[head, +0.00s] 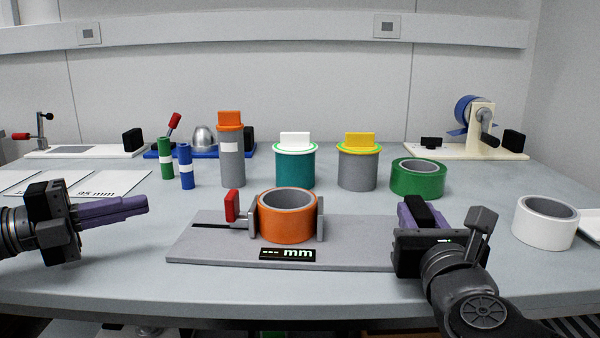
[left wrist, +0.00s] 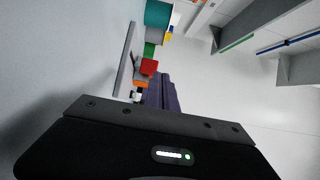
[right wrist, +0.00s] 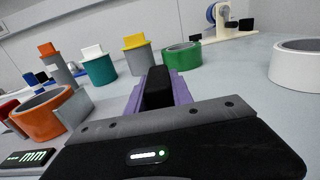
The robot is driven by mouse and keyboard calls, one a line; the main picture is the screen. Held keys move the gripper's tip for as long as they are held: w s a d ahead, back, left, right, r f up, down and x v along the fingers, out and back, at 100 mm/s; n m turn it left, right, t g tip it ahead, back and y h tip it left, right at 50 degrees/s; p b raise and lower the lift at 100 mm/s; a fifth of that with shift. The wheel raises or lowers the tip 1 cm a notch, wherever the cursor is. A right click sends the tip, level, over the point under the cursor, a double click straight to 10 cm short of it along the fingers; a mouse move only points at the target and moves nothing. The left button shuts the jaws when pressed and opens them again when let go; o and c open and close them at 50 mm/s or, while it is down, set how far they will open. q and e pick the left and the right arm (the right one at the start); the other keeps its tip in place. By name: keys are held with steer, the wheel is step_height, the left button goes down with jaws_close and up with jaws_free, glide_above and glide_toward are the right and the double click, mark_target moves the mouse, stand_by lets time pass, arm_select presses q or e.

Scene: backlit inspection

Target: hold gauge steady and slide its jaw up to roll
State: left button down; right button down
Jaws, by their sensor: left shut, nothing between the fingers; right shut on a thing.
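The gauge is a flat grey plate (head: 205,245) with a slot, a red-handled sliding jaw (head: 232,206) on the left and a fixed jaw (head: 320,218) on the right. The orange roll (head: 287,225) stands between the jaws. The sliding jaw is close to its left side; I cannot tell whether they touch. The display (head: 287,254) reads dashes and "mm". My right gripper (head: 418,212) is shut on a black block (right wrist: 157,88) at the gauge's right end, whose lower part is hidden. My left gripper (head: 146,204) is shut and empty, left of the red handle and apart from it.
Behind the gauge stand a grey cylinder with orange top (head: 231,160), a teal one (head: 295,165), a grey-yellow one (head: 357,167) and a green tape roll (head: 418,180). A white roll (head: 545,222) is at right. Bare table lies between my left gripper and the gauge.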

arm_select(q)
steer(key=shift+v, duration=1.9)
arm_select(e)
steer(key=shift+a+f, duration=0.1)
steer(key=shift+f, duration=0.15)
steer(key=c, duration=1.5)
jaws_free()
steer(key=o, duration=0.5)
steer(key=shift+r, duration=0.2)
steer(key=shift+c, duration=0.2)
steer(key=s, duration=1.1)
steer(key=shift+a+r, duration=0.1)
steer(key=shift+a, duration=0.2)
steer(key=shift+s, duration=0.45)
